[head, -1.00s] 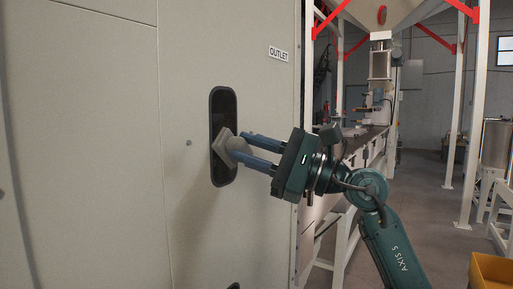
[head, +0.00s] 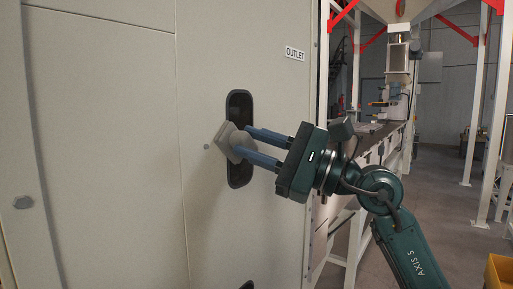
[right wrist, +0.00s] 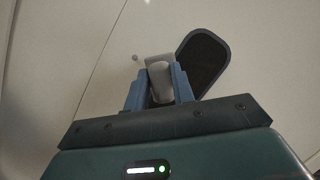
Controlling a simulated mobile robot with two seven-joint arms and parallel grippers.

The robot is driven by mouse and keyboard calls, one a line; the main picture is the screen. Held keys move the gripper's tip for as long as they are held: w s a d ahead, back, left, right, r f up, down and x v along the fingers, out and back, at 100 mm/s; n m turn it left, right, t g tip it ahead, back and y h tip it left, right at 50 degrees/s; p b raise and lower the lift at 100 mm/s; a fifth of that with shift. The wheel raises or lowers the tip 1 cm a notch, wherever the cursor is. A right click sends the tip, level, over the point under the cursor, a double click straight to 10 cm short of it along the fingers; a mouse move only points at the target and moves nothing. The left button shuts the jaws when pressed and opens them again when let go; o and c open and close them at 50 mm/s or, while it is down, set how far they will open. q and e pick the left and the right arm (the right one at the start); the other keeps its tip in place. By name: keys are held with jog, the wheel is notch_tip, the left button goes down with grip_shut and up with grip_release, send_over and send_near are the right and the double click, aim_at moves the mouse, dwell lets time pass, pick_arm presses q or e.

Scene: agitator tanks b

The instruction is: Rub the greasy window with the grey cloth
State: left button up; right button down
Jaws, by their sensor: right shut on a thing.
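The window (head: 240,106) is a dark, tall rounded pane in a beige panel, below the OUTLET label. It also shows in the right wrist view (right wrist: 204,62). My right gripper (head: 247,142) is shut on the grey cloth (head: 229,140), which looks like a folded pad. The cloth is in front of the window's left edge and hides part of the pane. In the right wrist view the cloth (right wrist: 159,80) sits between the two blue fingers, beside the window. I cannot tell whether it touches the panel. My left gripper is not in view.
The beige panel (head: 110,130) fills the left side, with a small round stud (head: 207,147) beside the window. A long bench (head: 372,140) and a white frame with red braces stand to the right. A yellow bin (head: 500,272) is at the lower right.

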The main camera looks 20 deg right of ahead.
jog(key=shift+w+d+r+b, duration=0.8)
jog(key=shift+w+d, duration=1.25)
jog(key=shift+d, duration=0.6)
jog(key=shift+s+a+p, duration=0.4)
jog(key=shift+s+a, duration=0.65)
jog(key=shift+a, duration=0.3)
jog(key=shift+s+a+p, duration=0.35)
jog(key=shift+s+a, duration=0.65)
jog(key=shift+a, duration=0.35)
jog(key=w+d+r+b, duration=0.1)
jog(key=w+d, duration=0.3)
jog(key=d, duration=0.1)
jog(key=shift+d+r, duration=0.25)
jog(key=shift+r, duration=0.15)
jog(key=shift+w, duration=0.1)
